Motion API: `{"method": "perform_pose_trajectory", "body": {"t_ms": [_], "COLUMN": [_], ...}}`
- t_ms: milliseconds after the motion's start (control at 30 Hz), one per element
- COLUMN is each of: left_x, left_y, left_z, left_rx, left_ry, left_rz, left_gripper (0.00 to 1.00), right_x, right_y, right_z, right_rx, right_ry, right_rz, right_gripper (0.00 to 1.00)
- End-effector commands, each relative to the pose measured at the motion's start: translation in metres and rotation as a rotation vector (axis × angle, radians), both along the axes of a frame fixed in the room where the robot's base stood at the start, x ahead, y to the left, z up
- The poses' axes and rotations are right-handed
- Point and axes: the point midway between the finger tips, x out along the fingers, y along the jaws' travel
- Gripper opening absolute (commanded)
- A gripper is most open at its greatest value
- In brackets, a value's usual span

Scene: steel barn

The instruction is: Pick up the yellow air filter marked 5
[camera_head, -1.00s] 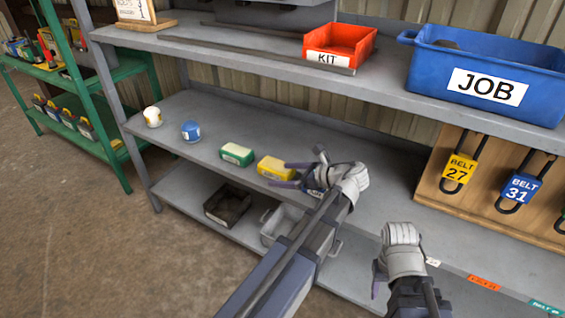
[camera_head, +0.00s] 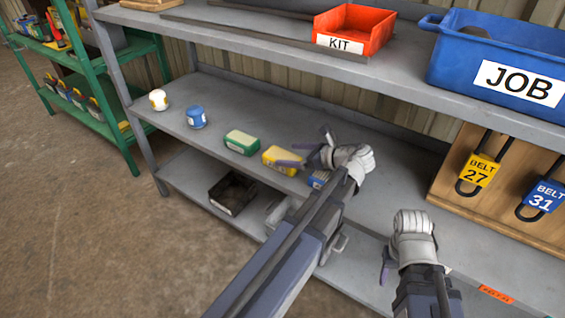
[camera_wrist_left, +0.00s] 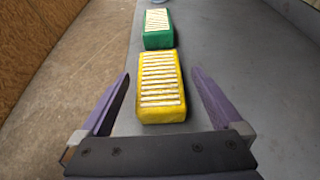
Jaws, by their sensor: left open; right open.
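The yellow air filter (camera_head: 281,160) lies on the middle grey shelf, beside a green air filter (camera_head: 242,142). In the left wrist view the yellow filter (camera_wrist_left: 161,88) shows its white pleated top, with the green filter (camera_wrist_left: 158,28) just beyond it. Any number on the yellow filter is too small to read. My left gripper (camera_head: 306,153) is open and empty, close to the yellow filter's right side. In the left wrist view its fingers (camera_wrist_left: 161,98) stand wide on both sides of the filter's near end, apart from it. My right gripper (camera_head: 388,262) is open and empty further right.
A blue canister (camera_head: 196,117) and a white-and-yellow one (camera_head: 158,100) stand left on the same shelf. A blue item (camera_head: 319,178) is partly hidden by my left arm. Above, the upper shelf (camera_head: 270,41) carries a red KIT bin (camera_head: 352,30) and blue JOB bin (camera_head: 500,60).

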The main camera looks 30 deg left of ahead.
Motion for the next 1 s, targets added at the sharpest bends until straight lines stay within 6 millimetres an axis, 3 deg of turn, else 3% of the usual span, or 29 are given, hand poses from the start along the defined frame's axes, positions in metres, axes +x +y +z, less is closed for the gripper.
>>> {"method": "perform_pose_trajectory", "body": {"t_ms": [167, 500, 700, 1000], "left_x": [0.0, 0.002, 0.002, 0.002], "left_y": [0.007, 0.048, 0.049, 0.049], "left_z": [-0.002, -0.016, -0.015, -0.015], "left_rx": [0.0, 0.0, 0.0, 0.0], "left_ry": [0.001, 0.001, 0.001, 0.001], "left_rz": [0.002, 0.002, 0.0, 0.0], "left_gripper": [1.0, 1.0, 1.0, 0.69], "right_x": [0.0, 0.0, 0.0, 0.0], "right_y": [0.0, 0.0, 0.0, 0.0], "right_z": [-0.002, -0.016, -0.015, -0.015], "right_rx": [0.0, 0.002, 0.002, 0.002], "right_ry": [0.0, 0.0, 0.0, 0.0], "right_rz": [0.0, 0.003, 0.003, 0.003], "right_gripper": [0.5, 0.5, 0.5, 0.5]}}
